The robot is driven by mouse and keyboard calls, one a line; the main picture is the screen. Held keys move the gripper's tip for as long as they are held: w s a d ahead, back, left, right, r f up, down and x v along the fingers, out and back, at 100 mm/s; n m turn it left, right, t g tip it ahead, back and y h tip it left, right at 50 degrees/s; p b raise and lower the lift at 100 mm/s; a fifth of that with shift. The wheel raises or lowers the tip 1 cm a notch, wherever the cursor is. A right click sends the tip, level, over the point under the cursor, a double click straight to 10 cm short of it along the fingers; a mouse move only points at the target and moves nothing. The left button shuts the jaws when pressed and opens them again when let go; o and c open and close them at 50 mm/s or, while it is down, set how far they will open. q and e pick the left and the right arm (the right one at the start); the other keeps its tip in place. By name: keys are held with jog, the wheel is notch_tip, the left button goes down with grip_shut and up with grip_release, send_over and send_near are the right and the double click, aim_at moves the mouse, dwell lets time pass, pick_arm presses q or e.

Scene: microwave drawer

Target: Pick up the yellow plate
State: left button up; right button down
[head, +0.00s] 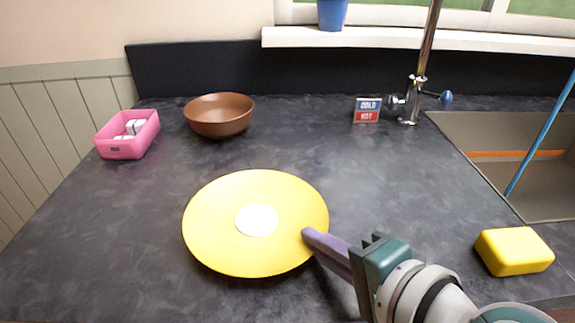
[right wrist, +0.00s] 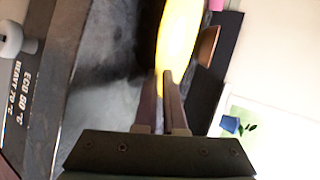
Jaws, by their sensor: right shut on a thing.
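The yellow plate (head: 215,225), with a pale round centre, shows over the dark counter in the head view. My right gripper (head: 308,234) comes in from the lower right, and its purple fingers are shut on the plate's right rim. In the right wrist view the fingers (right wrist: 164,76) close together on the edge of the plate (right wrist: 180,35). I cannot tell for sure whether the plate rests on the counter or is a little above it. The left gripper is not in view.
On the dark counter (head: 120,240) are a brown bowl (head: 219,116), a pink container (head: 130,140) with white items, and a yellow sponge (head: 513,251). A tap (head: 411,100) and sink (head: 490,140) are at the right.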

notch_tip(320, 180, up, 20)
jog(key=p, duration=0.7)
jog(key=shift+p, duration=0.3)
dwell(1.1)
